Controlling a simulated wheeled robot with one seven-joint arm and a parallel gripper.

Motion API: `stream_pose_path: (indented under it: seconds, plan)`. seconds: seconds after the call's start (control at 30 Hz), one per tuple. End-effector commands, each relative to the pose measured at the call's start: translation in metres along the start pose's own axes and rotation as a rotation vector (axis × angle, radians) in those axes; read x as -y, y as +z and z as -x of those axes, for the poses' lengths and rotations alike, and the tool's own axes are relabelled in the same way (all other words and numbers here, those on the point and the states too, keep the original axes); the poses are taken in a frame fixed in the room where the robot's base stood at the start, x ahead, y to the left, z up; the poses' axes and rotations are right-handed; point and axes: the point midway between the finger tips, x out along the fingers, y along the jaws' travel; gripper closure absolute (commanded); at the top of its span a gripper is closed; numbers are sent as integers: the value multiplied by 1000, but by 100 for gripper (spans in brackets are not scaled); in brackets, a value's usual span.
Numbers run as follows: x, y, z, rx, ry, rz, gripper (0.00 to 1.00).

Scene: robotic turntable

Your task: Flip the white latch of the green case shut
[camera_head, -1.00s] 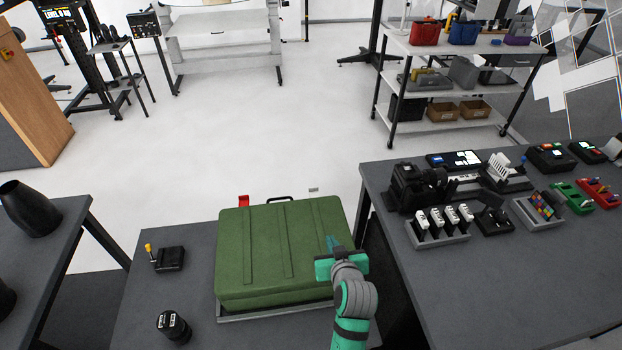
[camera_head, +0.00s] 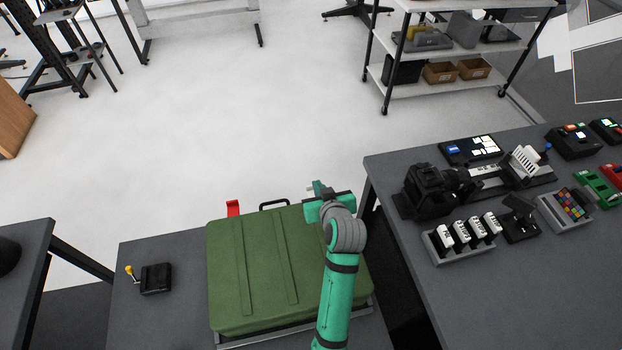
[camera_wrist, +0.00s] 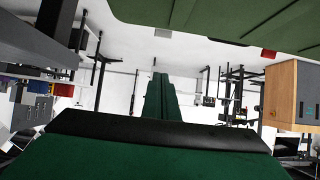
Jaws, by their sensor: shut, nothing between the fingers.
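The green case (camera_head: 228,275) lies on the table with its lid down. A red latch (camera_head: 233,208) and a black handle (camera_head: 274,204) stand at its far edge. My gripper (camera_head: 316,187) is shut and empty at the far right part of the case, near that edge. In the wrist view, the closed fingers (camera_wrist: 158,98) point away, and the case (camera_wrist: 220,18) fills the top. A small pale piece (camera_wrist: 163,33) shows at the case edge there; it may be the white latch, but its position is unclear. My gripper and wrist hide that area in the head view.
A black box with a yellow-tipped lever (camera_head: 155,279) sits left of the case. A table with a camera (camera_head: 432,190) and several devices is to the right, across a gap. The floor beyond the case is clear.

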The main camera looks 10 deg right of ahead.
Motion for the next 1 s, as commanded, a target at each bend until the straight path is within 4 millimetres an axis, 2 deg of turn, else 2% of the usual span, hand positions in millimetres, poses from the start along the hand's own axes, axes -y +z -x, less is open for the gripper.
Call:
stream_pose_path:
  seconds: [0.23, 0.37, 0.9, 1.0]
  plan:
    - [0, 0, -1, 0, 0, 0, 100]
    - [0, 0, -10, 0, -1, 0, 100]
    - [-3, 0, -103, 0, 4, -3, 100]
    - [-2, 20, -105, 3, 3, -3, 100]
